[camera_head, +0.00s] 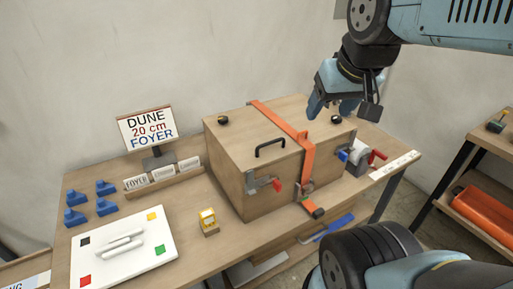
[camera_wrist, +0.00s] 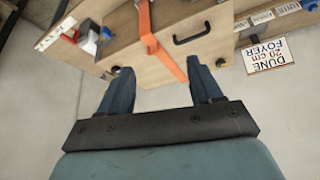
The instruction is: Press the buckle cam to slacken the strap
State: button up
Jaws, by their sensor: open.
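An orange strap (camera_head: 280,118) runs over the top of a wooden crate (camera_head: 236,190) and down its front in the head view. The strap also shows in the wrist view (camera_wrist: 150,42). My gripper (camera_head: 335,108) is above the crate's right rear part, open and empty. In the wrist view its two fingers (camera_wrist: 160,85) are spread, with the strap showing between and beyond them.

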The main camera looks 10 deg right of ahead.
aim_at(307, 190)
jog(key=z, duration=1.05)
jog(key=k, duration=1.45)
jog(key=u, duration=0.7)
jog(key=i, duration=1.05)
jog(key=z, duration=0.05)
